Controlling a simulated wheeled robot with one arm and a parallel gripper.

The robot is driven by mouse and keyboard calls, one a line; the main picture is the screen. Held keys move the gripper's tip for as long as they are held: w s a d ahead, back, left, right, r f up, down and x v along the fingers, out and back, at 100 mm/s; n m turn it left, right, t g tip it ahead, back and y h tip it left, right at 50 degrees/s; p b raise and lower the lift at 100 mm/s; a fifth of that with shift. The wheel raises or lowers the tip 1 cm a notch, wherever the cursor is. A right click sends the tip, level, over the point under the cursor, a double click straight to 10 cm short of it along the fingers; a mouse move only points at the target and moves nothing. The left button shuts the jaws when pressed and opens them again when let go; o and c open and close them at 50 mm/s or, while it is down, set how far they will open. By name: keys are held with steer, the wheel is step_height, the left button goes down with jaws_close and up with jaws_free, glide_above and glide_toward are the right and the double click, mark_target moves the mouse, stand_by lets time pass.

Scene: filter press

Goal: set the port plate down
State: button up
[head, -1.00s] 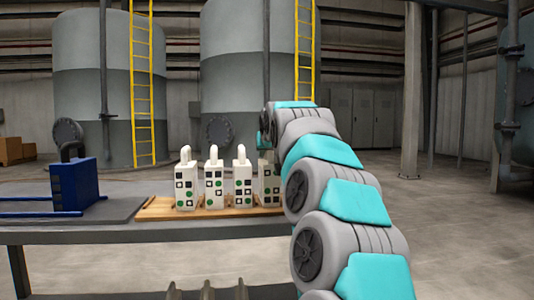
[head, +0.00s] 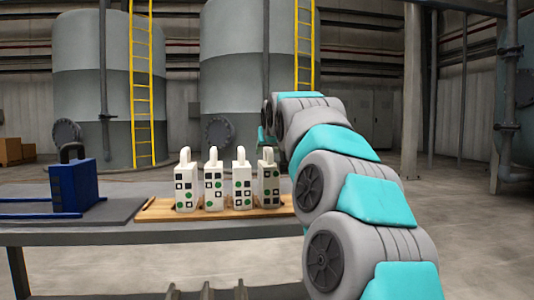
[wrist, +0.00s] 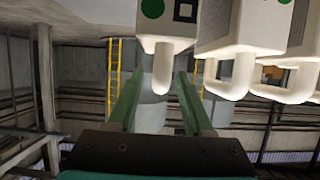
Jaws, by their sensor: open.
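Several white port plates with black squares and green dots stand upright in a row on a wooden board (head: 228,212). The rightmost plate (head: 268,186) stands at the board's right end, its handle on top. My gripper (head: 264,136) is above and behind that plate, partly hidden by my arm. In the wrist view my gripper (wrist: 161,80) is open, with its two green fingers apart. A plate's handle (wrist: 163,62) shows in the gap between the fingertips. I see no finger touching it. The wrist picture shows the plates handle-down.
A blue block (head: 73,185) with a dark handle and two blue rails stands on a grey base to the left. The grey bench (head: 130,232) carries both. Tanks and yellow ladders stand well behind. Floor to the right is clear.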

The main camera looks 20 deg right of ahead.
steer(key=v, duration=0.8)
steer(key=shift+s, duration=0.2)
steer(key=shift+a, duration=0.1)
steer(key=s+a+f+n+g+y, duration=0.15)
steer(key=s+a+f, duration=0.3)
steer(key=f, duration=0.45)
steer(key=s+a+f+g, duration=0.3)
steer(key=s+a+f, duration=0.15)
steer(key=f, duration=0.55)
steer(key=s+a+f+n+g+y, duration=0.1)
steer(key=s+a+f+g, duration=0.3)
steer(key=f, duration=0.5)
steer(key=s+a+f+g, duration=0.1)
steer(key=s+f+g, duration=0.1)
steer(key=s+f, duration=0.4)
steer(key=s+a+f+g, duration=0.2)
steer(key=s+f, duration=0.5)
steer(key=s, duration=0.5)
steer(key=s+a+f+g+y, duration=0.1)
steer(key=s+f+g, duration=0.1)
steer(key=s+f, duration=0.4)
steer(key=s, duration=0.4)
steer(key=shift+a+f+n, duration=0.2)
steer(key=shift+f+n, duration=0.05)
steer(key=shift+n, duration=0.1)
